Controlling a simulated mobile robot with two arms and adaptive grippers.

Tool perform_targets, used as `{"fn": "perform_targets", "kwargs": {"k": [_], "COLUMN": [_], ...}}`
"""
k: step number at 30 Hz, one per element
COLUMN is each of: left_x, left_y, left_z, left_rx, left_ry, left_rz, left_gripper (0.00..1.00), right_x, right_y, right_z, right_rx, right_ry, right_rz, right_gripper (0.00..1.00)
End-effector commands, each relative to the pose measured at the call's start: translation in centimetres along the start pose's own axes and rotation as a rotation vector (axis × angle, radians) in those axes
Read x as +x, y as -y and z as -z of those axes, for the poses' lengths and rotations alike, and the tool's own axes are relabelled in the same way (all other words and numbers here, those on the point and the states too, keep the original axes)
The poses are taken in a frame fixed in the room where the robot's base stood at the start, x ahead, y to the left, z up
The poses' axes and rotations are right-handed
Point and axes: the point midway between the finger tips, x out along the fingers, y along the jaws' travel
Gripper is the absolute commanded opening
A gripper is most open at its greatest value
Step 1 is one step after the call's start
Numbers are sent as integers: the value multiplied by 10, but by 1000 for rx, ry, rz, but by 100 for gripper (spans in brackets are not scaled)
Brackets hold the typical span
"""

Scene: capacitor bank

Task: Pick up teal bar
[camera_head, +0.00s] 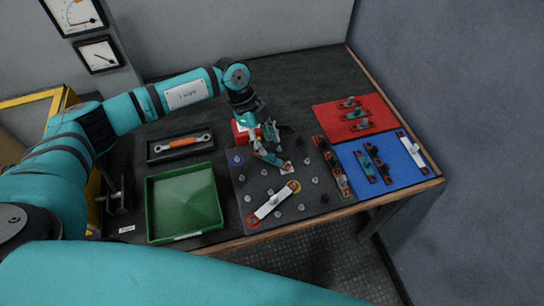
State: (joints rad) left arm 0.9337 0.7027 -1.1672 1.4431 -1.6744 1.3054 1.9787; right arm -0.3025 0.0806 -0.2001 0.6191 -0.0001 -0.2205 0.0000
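My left gripper (265,138) reaches down over the dark board (240,194) from the back. A teal bar (272,158) with a reddish end lies slantwise just below its fingertips, on the back part of the board. The gripper overlaps the bar's far end, so I cannot tell whether the fingers touch it or are closed. Other teal bars lie on the red mat (331,109) and the blue mat (399,180). My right gripper is not in view.
A white bar (272,202) lies at the board's front among several studs. A red block (239,132) stands close behind the board. A green tray (150,208) and a dark tray with an orange-handled wrench (183,142) are on the left. The table's back is clear.

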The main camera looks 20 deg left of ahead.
Motion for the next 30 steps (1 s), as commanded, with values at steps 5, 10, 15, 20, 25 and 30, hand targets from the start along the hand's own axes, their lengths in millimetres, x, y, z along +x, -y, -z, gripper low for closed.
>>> {"fn": "perform_targets", "kwargs": {"k": [5, 10, 15, 20, 25, 30], "left_x": [25, 46, 49, 49, 49, 49], "left_y": [-2, -2, -2, -2, -1, -2], "left_z": [4, 2, 2, 2, 2, 2], "left_rx": [0, -1, 0, 0, 0, 0], "left_ry": [-1, 0, 1, 0, 0, 0], "left_rz": [-4, -2, -1, -1, -1, -1], "left_gripper": [38, 38, 38, 30, 7, 0], "right_x": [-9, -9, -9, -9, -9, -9], "right_y": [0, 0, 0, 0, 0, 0], "right_z": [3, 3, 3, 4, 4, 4], "right_rx": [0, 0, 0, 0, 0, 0], "right_ry": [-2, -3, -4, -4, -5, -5], "right_rz": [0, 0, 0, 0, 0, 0], "right_gripper": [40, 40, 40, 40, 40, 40]}}
